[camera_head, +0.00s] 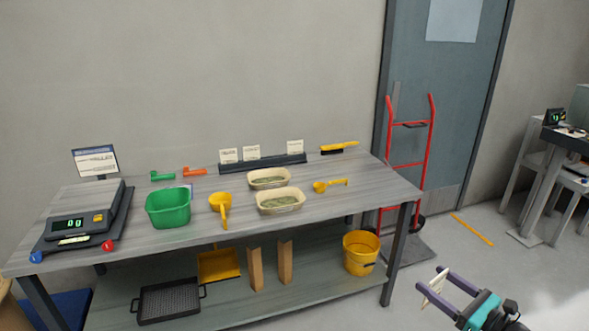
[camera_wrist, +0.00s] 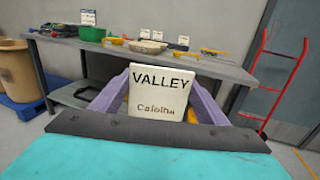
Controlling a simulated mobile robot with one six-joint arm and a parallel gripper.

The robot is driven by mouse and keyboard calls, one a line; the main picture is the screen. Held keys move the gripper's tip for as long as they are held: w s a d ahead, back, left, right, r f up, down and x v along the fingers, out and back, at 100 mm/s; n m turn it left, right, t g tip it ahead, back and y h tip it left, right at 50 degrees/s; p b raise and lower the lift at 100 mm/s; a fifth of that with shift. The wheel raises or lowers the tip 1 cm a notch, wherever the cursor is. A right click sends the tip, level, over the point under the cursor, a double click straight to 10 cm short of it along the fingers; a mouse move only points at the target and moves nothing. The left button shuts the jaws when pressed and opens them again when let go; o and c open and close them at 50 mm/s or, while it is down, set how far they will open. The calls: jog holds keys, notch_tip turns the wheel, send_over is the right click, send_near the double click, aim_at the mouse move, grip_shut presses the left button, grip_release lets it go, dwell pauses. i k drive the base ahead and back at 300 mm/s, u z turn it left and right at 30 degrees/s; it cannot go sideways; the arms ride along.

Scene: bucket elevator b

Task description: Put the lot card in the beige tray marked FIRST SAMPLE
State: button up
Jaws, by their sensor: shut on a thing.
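My gripper (camera_head: 432,284) is at the lower right of the head view, away from the table and in front of its right end. It is shut on a cream card (camera_wrist: 156,92), held upright between the purple fingers in the wrist view. The card reads VALLEY, with a smaller line below it. Two beige trays with greenish contents stand on the table: a rear one (camera_head: 252,184) and a front one (camera_head: 262,209). I cannot read any marking on either tray.
The grey table (camera_head: 345,204) also holds a green bin (camera_head: 168,208), a scale (camera_head: 78,226), yellow scoops (camera_head: 220,204), a brush (camera_head: 340,147) and a black rail of cards (camera_head: 263,164). A yellow bucket (camera_head: 360,253) is below. A red hand truck (camera_head: 431,138) stands right of the table.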

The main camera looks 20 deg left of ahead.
aim_at(281, 205)
jog(key=z, duration=0.2)
jog(key=k, duration=0.75)
jog(key=u, duration=2.15)
jog(key=i, duration=1.4)
